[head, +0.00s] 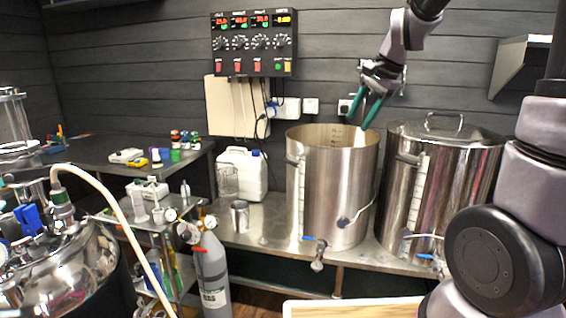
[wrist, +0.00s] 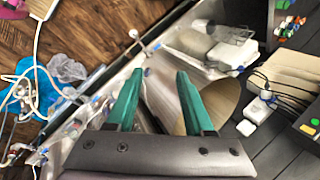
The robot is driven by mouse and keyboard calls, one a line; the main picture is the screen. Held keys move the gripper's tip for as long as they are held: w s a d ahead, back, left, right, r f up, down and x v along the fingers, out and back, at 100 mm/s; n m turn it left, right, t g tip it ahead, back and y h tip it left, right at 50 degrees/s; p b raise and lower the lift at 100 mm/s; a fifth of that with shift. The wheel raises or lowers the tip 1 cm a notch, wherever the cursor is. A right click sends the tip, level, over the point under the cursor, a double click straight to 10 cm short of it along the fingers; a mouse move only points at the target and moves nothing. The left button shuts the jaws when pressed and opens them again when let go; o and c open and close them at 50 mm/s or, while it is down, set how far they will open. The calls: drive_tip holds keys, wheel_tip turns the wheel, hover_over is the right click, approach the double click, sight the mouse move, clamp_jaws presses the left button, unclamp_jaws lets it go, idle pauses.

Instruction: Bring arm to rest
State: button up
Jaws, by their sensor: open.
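My gripper (head: 366,106) hangs above the open steel kettle (head: 332,190) in the head view, near its right rim. Its two green fingers point down and stand apart with nothing between them. In the wrist view, my gripper (wrist: 158,92) shows the same two green fingers spread, and the open kettle (wrist: 218,98) lies beyond them. My arm reaches in from the top right of the head view. I cannot tell whether the fingertips are below the rim's height.
A lidded kettle (head: 432,190) stands right of the open one on the steel bench (head: 262,232). A white jug (head: 243,172) stands left. A control box (head: 253,43) hangs on the wall. A grey gas cylinder (head: 211,270) stands in front. A shiny vessel (head: 70,265) fills the lower left.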

drive_tip(key=s+d+r+n+t, duration=0.1)
drive_tip(key=s+d+r+n, duration=0.1)
drive_tip(key=s, duration=0.7)
drive_tip(key=s+d+r+n+t+h, duration=0.1)
drive_tip(key=s+d+r+n+t, duration=0.1)
drive_tip(key=s, duration=0.8)
drive_tip(key=r+n, duration=0.1)
drive_tip(key=n, duration=0.1)
drive_tip(key=shift+s+d+r+n, duration=0.2)
drive_tip(key=shift+s+r+n, duration=0.05)
drive_tip(key=shift+r+n, duration=0.05)
idle(0.6)
